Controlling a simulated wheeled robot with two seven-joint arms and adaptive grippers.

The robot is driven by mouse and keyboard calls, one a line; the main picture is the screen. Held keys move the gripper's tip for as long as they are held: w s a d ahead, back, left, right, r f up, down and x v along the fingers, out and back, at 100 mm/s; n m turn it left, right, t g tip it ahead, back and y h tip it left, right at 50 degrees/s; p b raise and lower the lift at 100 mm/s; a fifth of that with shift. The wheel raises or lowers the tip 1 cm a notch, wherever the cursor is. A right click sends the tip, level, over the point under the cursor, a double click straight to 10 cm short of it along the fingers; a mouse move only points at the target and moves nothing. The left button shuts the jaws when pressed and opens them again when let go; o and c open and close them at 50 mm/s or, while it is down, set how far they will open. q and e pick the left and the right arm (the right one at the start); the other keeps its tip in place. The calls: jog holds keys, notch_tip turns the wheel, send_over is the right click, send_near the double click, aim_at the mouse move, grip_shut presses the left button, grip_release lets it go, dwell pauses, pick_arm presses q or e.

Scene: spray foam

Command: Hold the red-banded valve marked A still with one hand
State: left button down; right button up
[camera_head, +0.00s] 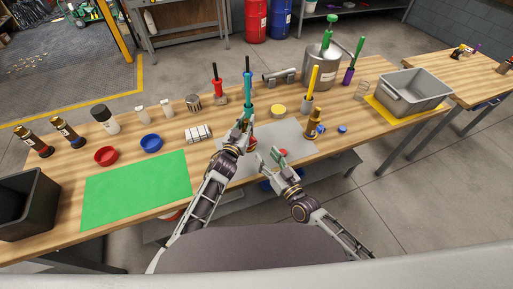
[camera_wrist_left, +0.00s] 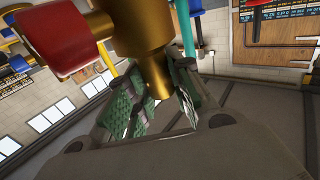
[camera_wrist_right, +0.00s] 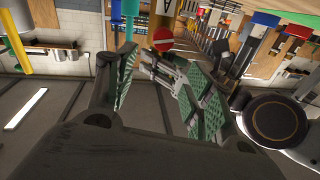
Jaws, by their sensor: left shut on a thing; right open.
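A brass valve (camera_wrist_left: 152,70) with a red part (camera_wrist_left: 62,38) is held between the green pads of my left gripper (camera_head: 244,124), above the grey mat. It is tilted in the left wrist view; no letter shows there. In the right wrist view a brass body with a red disc (camera_wrist_right: 163,37) carries a letter A. My right gripper (camera_head: 268,160) is open and empty, to the lower right of the left gripper and apart from the valve.
Another brass valve (camera_head: 315,122) stands right of the grey mat (camera_head: 290,130). Several upright tools stand behind, including a teal one (camera_head: 247,80) and a yellow one (camera_head: 313,78). A green mat (camera_head: 135,190) lies clear at left. A grey bin (camera_head: 415,90) stands at right.

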jog(key=s+a+f+n+g+y, duration=0.1)
jog(key=s+a+f+n+g, duration=0.2)
jog(key=n, duration=0.8)
jog(key=s+a+f+n+g+y, duration=0.1)
jog(key=s+f+n+g, duration=0.3)
jog(key=n, duration=0.7)
jog(key=w+d+r+n+t+h, duration=0.3)
jog(key=d+r+n+t, duration=0.2)
jog(key=n, duration=1)
jog(key=shift+n+t, duration=0.4)
jog(key=shift+t, duration=0.6)
